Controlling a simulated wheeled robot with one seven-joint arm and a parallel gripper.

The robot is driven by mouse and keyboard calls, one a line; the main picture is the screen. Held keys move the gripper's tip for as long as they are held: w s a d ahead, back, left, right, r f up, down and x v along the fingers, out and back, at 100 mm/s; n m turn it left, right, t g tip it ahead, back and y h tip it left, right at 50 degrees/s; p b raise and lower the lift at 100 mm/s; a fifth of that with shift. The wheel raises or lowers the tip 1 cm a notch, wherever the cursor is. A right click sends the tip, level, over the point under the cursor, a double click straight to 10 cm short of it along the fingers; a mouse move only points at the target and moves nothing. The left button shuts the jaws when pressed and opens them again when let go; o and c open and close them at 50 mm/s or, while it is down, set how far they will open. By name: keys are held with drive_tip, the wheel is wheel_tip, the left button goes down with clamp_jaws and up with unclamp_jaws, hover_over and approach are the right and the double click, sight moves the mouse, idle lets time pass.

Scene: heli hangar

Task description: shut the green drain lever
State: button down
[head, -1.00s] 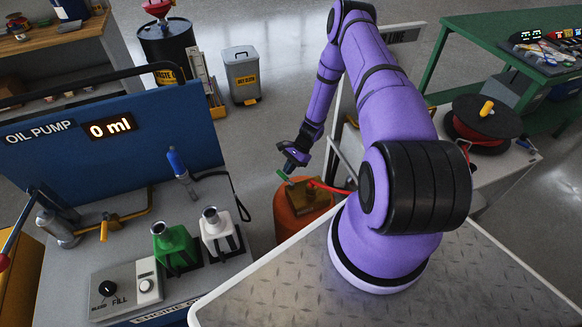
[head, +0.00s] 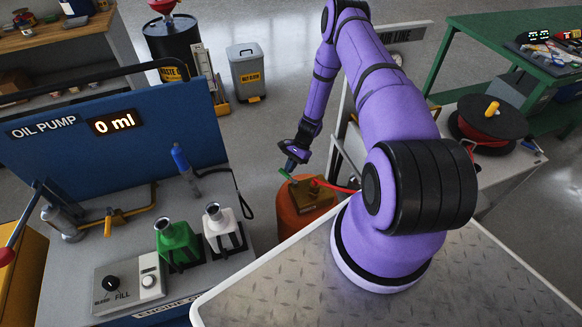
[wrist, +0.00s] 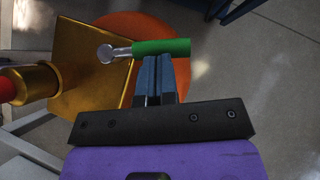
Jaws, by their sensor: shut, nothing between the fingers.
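The green drain lever (wrist: 162,47) shows in the wrist view as a green sleeve on a short metal arm with a round pivot, lying crosswise beside a brass block. In the head view the lever (head: 285,174) is a small green bar at the top of the orange drum. My gripper (wrist: 158,58) is shut and empty, its fingertips right at the lever's near side; I cannot tell whether they touch it. In the head view my gripper (head: 290,166) is just above the lever and partly hides it.
The brass block (wrist: 95,60) sits on the orange drum (head: 300,215), with a red hose (head: 335,187) running right from it. The oil pump bench (head: 75,255) stands left, holding a green can (head: 178,243) and a white can (head: 222,232). A red reel (head: 485,125) is at right.

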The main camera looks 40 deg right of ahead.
sight(282, 173)
drive_tip(key=a+n+g, duration=0.1)
drive_tip(key=n, duration=0.1)
drive_tip(key=a+n+g+h, duration=0.1)
drive_tip(key=n, duration=0.1)
drive_tip(key=a+n+g+h, duration=0.1)
drive_tip(key=n, duration=0.1)
drive_tip(key=shift+w+a+g, duration=0.1)
drive_tip(key=shift+a+g, duration=0.2)
drive_tip(key=shift+g, duration=0.1)
drive_tip(key=shift+s+a+n+g+h, duration=0.35)
drive_tip(key=shift+a+n+h, duration=0.25)
drive_tip(key=shift+n, duration=0.55)
drive_tip(key=shift+s+a+n+g+h, duration=0.35)
drive_tip(key=shift+n+h, duration=0.3)
drive_tip(key=shift+n, duration=0.45)
drive_tip(key=shift+s+a+n+g+h, duration=0.2)
drive_tip(key=shift+a+n+g+h, duration=0.3)
drive_tip(key=shift+n, duration=0.65)
